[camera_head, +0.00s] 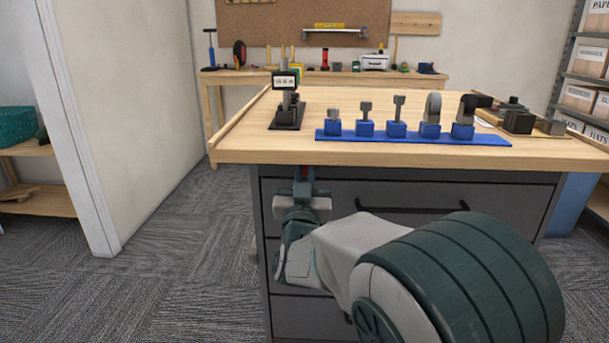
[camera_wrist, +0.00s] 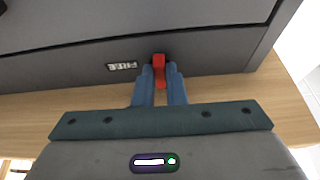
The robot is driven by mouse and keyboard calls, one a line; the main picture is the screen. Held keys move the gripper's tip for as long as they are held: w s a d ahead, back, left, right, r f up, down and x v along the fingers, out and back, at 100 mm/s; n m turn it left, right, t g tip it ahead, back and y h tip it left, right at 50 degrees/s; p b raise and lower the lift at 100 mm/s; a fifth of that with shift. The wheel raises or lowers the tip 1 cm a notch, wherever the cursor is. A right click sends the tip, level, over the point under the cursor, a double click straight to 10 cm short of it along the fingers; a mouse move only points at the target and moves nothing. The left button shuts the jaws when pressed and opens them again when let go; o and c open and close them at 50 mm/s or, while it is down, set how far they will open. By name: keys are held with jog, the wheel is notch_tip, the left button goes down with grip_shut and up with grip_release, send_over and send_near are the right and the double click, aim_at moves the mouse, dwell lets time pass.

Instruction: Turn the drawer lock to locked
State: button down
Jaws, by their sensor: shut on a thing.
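The drawer lock's red handle (camera_wrist: 159,63) is held between the two blue-grey fingers of my gripper (camera_wrist: 160,84) in the wrist view. It stands upright in that picture against the grey drawer front (camera_wrist: 60,72). A small white label (camera_wrist: 122,66) sits beside it; its blurred lettering is hard to read. In the head view my gripper (camera_head: 303,182) reaches the upper left of the dark grey drawer cabinet (camera_head: 343,225), just under the tabletop. A little red shows there between the fingers. The lock's base is mostly hidden.
The wooden tabletop (camera_head: 250,148) overhangs the cabinet just above my gripper. On it are a blue strip (camera_head: 380,139) with several fittings and a black stand (camera_head: 287,118). A dark drawer handle (camera_head: 412,209) lies to the right. Carpet (camera_head: 190,240) is clear at left.

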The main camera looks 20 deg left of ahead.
jog(key=shift+r+n, duration=0.25)
jog(key=shift+n, duration=0.05)
jog(key=c, duration=1.5)
grip_release()
jog(key=shift+w+f, duration=0.1)
jog(key=shift+f, duration=0.1)
jog(key=p+v, duration=0.1)
jog(key=v, duration=1.2)
jog(key=shift+s+d+f+p, duration=0.2)
jog(key=shift+s+p, duration=0.1)
jog(key=shift+p, duration=0.05)
